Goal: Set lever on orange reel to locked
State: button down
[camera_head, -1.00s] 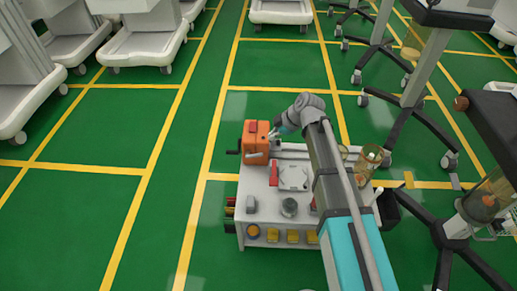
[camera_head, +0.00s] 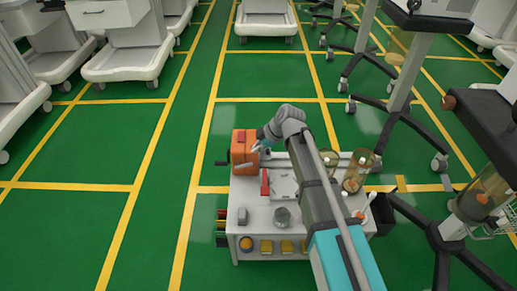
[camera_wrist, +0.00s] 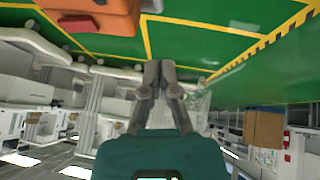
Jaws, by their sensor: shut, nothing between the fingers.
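The orange reel (camera_head: 240,152) is a boxy orange unit at the back left corner of the white cart top. A dark crank handle (camera_head: 222,163) sticks out on its left side. In the wrist view part of the orange reel (camera_wrist: 112,18) shows at the top left, with a darker reddish piece on it. I cannot tell whether that piece is the lever, or how the lever is set. My gripper (camera_head: 258,148) is at the right side of the reel in the head view; contact cannot be told. In the wrist view my gripper (camera_wrist: 160,66) is shut and empty, with the reel up and left of its fingertips.
The white cart (camera_head: 262,215) carries a red block (camera_head: 265,182), a grey round pot (camera_head: 282,216) and amber cylinders (camera_head: 358,170) on the right. Wheeled stands are to the right.

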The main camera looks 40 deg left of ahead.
aim_at(253, 164)
jog(key=shift+s+a+f+b, duration=0.1)
jog(key=shift+a+f+b, duration=0.45)
jog(key=shift+f+b, duration=0.95)
jog(key=shift+s+a+f+b, duration=0.1)
jog(key=shift+a+f+b, duration=0.4)
jog(key=shift+f+b, duration=1.05)
jog(key=shift+s+a+f+b, duration=0.1)
jog(key=shift+a+f+b, duration=0.45)
jog(key=shift+f+b, duration=0.95)
jog(key=shift+f, duration=0.15)
jog(key=shift+w+d+f+b, duration=0.15)
jog(key=shift+w+f+b, duration=0.05)
jog(key=shift+f+b, duration=0.3)
jog(key=shift+w+d+f+b, duration=0.15)
jog(key=shift+w+f+b, duration=0.05)
jog(key=shift+f+b, duration=0.3)
jog(key=shift+d, duration=0.1)
jog(key=shift+r, duration=0.1)
